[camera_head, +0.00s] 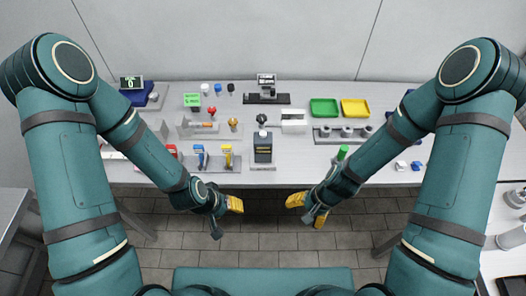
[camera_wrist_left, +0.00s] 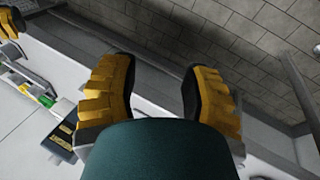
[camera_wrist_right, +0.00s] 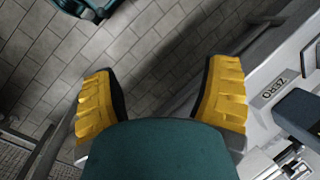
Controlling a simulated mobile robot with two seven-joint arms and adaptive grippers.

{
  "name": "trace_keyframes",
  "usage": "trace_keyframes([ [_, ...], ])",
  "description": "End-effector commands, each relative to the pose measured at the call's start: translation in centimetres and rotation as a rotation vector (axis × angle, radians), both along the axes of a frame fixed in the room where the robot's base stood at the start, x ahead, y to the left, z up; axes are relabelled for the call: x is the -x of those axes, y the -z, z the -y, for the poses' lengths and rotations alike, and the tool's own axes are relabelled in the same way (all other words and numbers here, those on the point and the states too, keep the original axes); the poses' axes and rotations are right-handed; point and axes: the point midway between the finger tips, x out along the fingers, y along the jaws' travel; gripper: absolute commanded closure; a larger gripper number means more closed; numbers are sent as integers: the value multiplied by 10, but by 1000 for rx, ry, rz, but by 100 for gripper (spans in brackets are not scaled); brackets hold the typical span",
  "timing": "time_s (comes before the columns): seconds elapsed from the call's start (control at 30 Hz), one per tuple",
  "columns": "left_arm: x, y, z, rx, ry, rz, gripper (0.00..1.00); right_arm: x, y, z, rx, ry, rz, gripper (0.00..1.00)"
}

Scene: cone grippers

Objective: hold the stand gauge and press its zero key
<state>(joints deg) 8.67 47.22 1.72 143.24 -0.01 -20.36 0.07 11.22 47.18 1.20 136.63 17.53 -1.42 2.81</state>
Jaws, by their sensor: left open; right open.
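What looks like the stand gauge (camera_head: 262,147) is a dark upright block with a pale label, at the middle of the table's front edge. A small round part (camera_head: 262,119) shows just behind its top. The block also shows in the left wrist view (camera_wrist_left: 61,143). My left gripper (camera_head: 228,214) is open and empty, low and left of the gauge. My right gripper (camera_head: 308,208) is open and empty, low and right of it.
A displayed device (camera_head: 266,83) stands on a dark base at the back. Green (camera_head: 324,107) and yellow (camera_head: 355,107) trays lie right of it. Blue and yellow tools (camera_head: 227,157) stand left of the gauge, and a green cylinder (camera_head: 343,152) right. Floor shows below both grippers.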

Motion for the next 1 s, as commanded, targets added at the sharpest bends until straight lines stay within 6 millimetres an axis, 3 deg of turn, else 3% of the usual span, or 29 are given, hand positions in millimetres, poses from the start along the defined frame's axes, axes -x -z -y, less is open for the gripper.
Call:
trace_keyframes([
  [0.03,1,17,1,-1,2,-4,53,-2,16,0,-26,72,-69,24],
  [0.1,3,29,1,0,5,-8,53,-4,23,-3,-77,178,-170,24],
  [0.33,8,67,3,-2,13,-19,53,-33,30,-24,-332,509,-448,24],
  [0.57,12,99,4,-3,20,-30,53,-91,14,-35,-660,759,-615,24],
  [0.8,15,122,5,-3,27,-39,53,-148,-10,-25,-971,902,-682,24],
  [1.0,17,129,6,-4,28,-41,53,-170,-23,-16,-1102,941,-694,24],
])
